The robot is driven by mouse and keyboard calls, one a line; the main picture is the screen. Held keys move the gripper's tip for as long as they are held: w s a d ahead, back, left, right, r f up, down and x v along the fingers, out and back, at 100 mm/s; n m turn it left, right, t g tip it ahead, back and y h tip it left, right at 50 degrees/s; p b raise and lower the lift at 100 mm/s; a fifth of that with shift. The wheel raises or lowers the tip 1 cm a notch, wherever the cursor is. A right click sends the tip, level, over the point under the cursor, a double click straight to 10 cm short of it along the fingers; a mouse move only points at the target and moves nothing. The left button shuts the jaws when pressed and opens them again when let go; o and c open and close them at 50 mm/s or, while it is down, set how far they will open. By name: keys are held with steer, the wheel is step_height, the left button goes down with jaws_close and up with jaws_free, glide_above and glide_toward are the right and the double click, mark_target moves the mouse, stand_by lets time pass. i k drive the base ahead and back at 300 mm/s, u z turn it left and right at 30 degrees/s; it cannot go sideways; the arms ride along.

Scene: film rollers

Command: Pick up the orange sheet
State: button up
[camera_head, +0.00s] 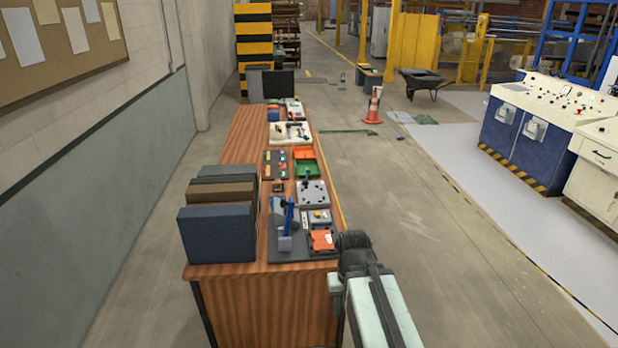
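A small orange sheet (322,240) lies at the near right corner of the wooden table (241,150), on or beside a dark grey plate (289,256). My arm reaches up from the bottom of the picture. Its dark end, with my gripper (350,241), is just right of the orange sheet, by the table's right edge. The fingers cannot be made out, so whether they are open or shut does not show. I cannot tell whether the gripper touches the sheet.
A blue upright device (287,222) stands left of the sheet. Dark box-like blocks (217,233) stand at the table's left. A grey fixture (312,193), a green tray (305,169) and other items line the right side farther back. The floor right of the table is open.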

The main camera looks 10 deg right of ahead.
mark_target(322, 239)
steer(key=z, duration=2.1)
steer(key=i, duration=1.45)
steer(key=u, duration=2.55)
steer(key=i, duration=1.05)
steer(key=u, duration=0.05)
